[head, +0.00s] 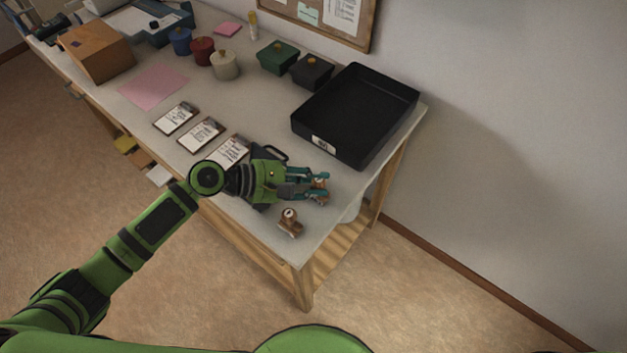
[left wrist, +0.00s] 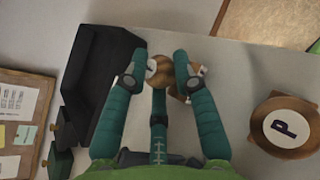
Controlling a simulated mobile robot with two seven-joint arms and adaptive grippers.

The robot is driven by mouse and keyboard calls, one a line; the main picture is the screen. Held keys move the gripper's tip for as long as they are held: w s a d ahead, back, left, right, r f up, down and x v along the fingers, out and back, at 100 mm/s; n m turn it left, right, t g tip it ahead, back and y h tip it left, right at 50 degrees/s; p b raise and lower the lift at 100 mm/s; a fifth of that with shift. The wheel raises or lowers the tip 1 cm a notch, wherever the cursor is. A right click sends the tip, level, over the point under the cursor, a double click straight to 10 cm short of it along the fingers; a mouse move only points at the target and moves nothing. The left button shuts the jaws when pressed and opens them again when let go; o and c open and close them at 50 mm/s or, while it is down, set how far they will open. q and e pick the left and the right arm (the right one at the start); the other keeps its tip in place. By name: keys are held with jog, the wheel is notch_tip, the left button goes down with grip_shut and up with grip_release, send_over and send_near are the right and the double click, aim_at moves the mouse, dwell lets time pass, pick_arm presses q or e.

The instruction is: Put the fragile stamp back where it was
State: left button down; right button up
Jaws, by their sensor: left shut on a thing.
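My left gripper (head: 322,187) reaches over the front right part of the table. It is shut on a wooden stamp (left wrist: 160,74) with a round knob, seen between the fingers in the left wrist view. The fingers hide part of it, and I cannot tell whether it touches the table. A second wooden stamp (head: 290,222) stands on the table near the front edge. No fragile marking is readable on the held stamp. My right gripper is not in view.
A black open tray (head: 345,125) with a label stands behind the gripper. Several small cards (head: 200,134) lie left of it, partly under my arm. Lidded pots (head: 224,65), dark boxes (head: 311,71), a pink sheet (head: 152,86) and a wooden box (head: 96,52) stand farther back.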

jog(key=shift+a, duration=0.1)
pick_arm(q)
jog(key=c, duration=1.3)
grip_release()
jog(key=shift+f, duration=0.1)
jog(key=o, duration=0.3)
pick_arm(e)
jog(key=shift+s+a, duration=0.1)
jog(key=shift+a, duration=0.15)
pick_arm(q)
jog(key=shift+r, duration=0.2)
jog(key=shift+b+v, duration=0.7)
jog(key=shift+v, duration=5.3)
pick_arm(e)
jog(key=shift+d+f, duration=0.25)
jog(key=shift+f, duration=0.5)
pick_arm(q)
jog(key=shift+a+f, duration=0.1)
jog(key=shift+f, duration=0.05)
